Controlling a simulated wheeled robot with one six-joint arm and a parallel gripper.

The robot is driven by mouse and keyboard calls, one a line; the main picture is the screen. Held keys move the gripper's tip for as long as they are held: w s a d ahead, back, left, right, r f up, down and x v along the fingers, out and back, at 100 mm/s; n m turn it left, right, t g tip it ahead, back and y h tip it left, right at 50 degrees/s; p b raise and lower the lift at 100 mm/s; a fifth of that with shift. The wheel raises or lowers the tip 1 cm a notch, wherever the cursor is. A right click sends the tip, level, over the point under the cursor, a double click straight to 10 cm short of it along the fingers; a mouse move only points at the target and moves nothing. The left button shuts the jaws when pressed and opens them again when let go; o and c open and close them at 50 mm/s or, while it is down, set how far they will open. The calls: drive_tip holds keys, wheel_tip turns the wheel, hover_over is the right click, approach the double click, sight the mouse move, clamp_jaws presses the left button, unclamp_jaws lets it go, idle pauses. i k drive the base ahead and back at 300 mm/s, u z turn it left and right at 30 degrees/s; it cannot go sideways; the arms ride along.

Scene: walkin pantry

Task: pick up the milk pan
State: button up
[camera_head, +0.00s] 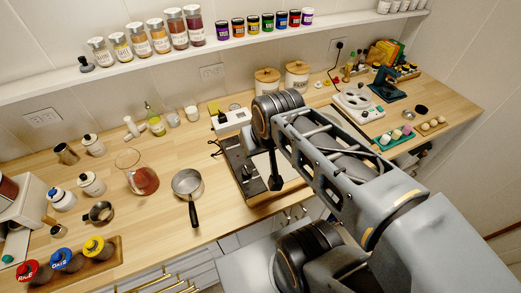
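The milk pan appears to be the round metal pan (187,182) on the wooden counter, left of the middle. It stands upright and looks empty, with its dark handle pointing toward the counter's front edge. Nothing touches it. My arm reaches in from the lower right and its raised joint is over the counter, to the right of the pan. I cannot make out my gripper's fingers in this view.
A dark flat appliance (243,170) lies to the right, partly behind my arm. Bare counter (165,225) surrounds the pan's handle.

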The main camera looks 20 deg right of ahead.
sight(188, 185)
drive_tip(key=u, duration=0.9)
drive_tip(key=k, duration=1.15)
drive_tip(key=u, duration=0.7)
drive_tip(key=i, duration=0.9)
drive_tip(key=u, duration=0.8)
